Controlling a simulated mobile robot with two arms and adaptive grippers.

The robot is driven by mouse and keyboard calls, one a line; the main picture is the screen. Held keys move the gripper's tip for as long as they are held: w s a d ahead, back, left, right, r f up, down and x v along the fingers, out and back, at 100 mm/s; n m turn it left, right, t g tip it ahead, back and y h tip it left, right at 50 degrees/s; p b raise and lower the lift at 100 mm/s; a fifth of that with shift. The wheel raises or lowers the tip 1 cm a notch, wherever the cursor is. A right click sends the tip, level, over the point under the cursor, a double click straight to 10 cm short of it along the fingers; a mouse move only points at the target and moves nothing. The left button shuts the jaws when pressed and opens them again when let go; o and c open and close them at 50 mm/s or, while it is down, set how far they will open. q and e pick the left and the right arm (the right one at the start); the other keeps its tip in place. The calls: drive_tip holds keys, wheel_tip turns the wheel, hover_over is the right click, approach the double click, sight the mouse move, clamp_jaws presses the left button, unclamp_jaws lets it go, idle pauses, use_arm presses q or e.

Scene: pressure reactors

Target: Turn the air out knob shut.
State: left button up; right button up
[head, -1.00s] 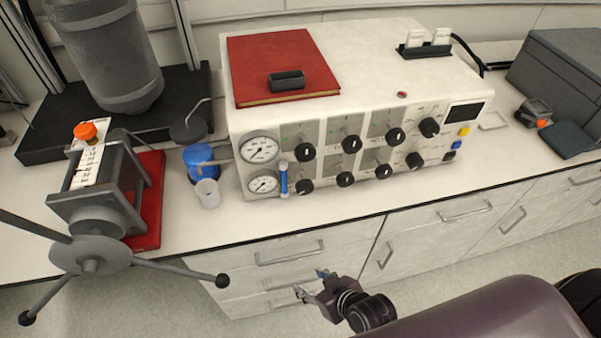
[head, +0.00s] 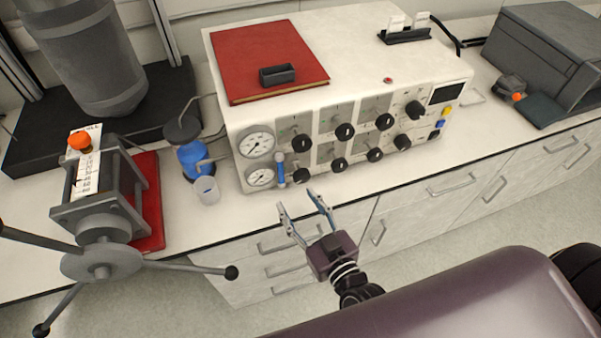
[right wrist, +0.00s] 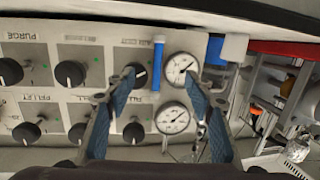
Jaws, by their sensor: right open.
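The white control box (head: 215,95) has a front panel with two rows of black knobs, and I cannot read which one is air out. The lower-left knob (head: 301,175) and the upper-left knob (head: 301,143) are nearest the two round gauges. The right wrist view shows the panel turned over, with the lower-left knob (right wrist: 139,76) just beside one finger and the upper-left knob (right wrist: 133,132) below it. My right gripper (head: 300,202) is open and empty, in front of the panel's left end, apart from the knobs; its fingers (right wrist: 160,82) frame the gauges. My left gripper is out of view.
A blue handle (head: 281,170) stands between gauges and knobs. A press with long handles (head: 100,260) stands further left. The counter strip before the panel is clear.

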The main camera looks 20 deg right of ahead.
sight(303, 180)
drive_tip(key=d+h, duration=0.1)
drive_tip(key=d+r+m+t+h, duration=0.1)
drive_tip(key=d, duration=0.1)
drive_tip(key=shift+w+d+t, duration=0.1)
drive_tip(key=shift+w+t, duration=0.05)
drive_tip(key=shift+t, duration=0.15)
drive_tip(key=w+p, duration=0.2)
drive_tip(key=w, duration=0.5)
drive_tip(key=shift+w, duration=0.15)
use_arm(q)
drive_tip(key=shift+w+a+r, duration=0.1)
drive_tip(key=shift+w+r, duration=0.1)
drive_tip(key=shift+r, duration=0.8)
use_arm(e)
drive_tip(key=shift+a, duration=0.2)
drive_tip(key=c, duration=1.2)
